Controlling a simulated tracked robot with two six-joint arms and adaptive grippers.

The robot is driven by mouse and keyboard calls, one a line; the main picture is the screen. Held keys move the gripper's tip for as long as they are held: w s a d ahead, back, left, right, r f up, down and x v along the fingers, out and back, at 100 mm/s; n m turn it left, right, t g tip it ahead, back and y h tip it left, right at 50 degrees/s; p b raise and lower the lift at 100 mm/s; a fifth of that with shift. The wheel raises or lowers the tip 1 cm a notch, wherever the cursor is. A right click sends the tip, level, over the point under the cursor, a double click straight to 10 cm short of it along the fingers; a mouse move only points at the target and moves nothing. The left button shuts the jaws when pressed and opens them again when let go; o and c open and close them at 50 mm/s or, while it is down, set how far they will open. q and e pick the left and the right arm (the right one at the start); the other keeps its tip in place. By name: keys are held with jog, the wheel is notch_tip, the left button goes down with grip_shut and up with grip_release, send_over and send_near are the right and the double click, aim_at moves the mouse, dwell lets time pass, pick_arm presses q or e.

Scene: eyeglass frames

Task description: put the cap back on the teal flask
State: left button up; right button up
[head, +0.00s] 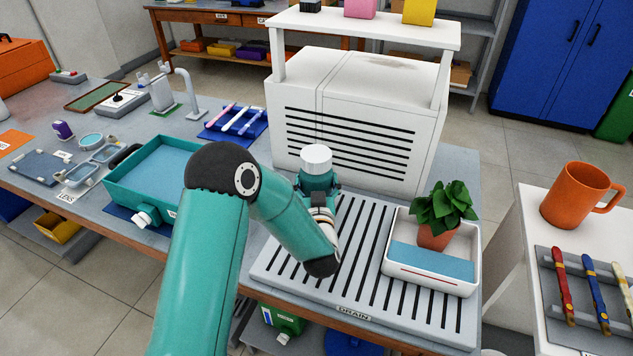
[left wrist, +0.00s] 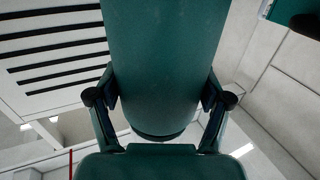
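The teal flask (head: 316,183) is upright at the back left of the grooved drain board, with a white round cap (head: 316,158) on its top. Whether the cap is fully seated does not show. In the left wrist view the flask's teal body (left wrist: 162,65) fills the middle. My left gripper (left wrist: 162,100) has one finger on each side of it, and both appear to touch it. In the head view my left gripper (head: 319,191) is around the flask, partly hidden by my arm. The flask's base is hidden, so I cannot tell whether it rests on the board. My right gripper is not in view.
A white slatted cabinet (head: 350,125) stands close behind the flask. A teal tub (head: 155,175) is to the left. The board's front is clear.

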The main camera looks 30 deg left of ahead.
pick_arm(q)
jog(key=shift+o, duration=1.4)
jog(key=shift+r, duration=0.15)
jog(key=shift+s+d, duration=0.2)
jog(key=shift+s, duration=0.05)
jog(key=b+v, duration=0.2)
jog(key=v, duration=0.9)
jog(key=shift+s, duration=0.2)
jog(key=shift+s, duration=0.1)
